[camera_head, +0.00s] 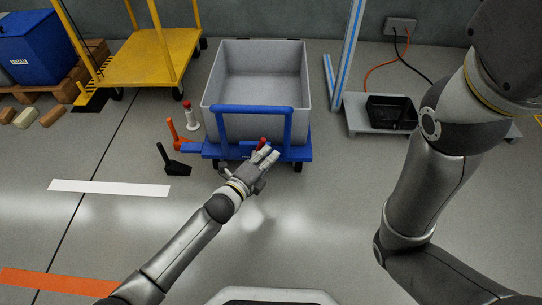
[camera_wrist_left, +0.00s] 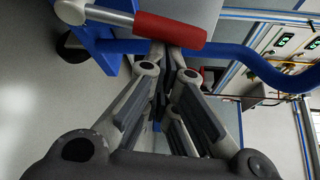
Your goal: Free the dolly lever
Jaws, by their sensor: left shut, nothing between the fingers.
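The blue dolly (camera_head: 217,149) stands on the floor at the centre of the head view, carrying a large grey bin (camera_head: 224,121). A lever with a red grip (camera_head: 262,142) sits at the dolly's near side; in the left wrist view the red grip (camera_wrist_left: 168,29) lies across the top, on a grey metal rod. My left gripper (camera_head: 270,154) is at the dolly's near edge, close to the lever. Its fingers (camera_wrist_left: 170,68) are shut and empty, just below the red grip; I cannot tell whether they touch it. My right arm's hand is outside the view.
Left of the dolly are an orange wedge-like piece (camera_head: 172,132), a black one (camera_head: 177,168) and a red-topped white post (camera_head: 191,117). A yellow cart (camera_head: 150,58) stands behind left. A black tray (camera_head: 391,112) sits on a low platform at right.

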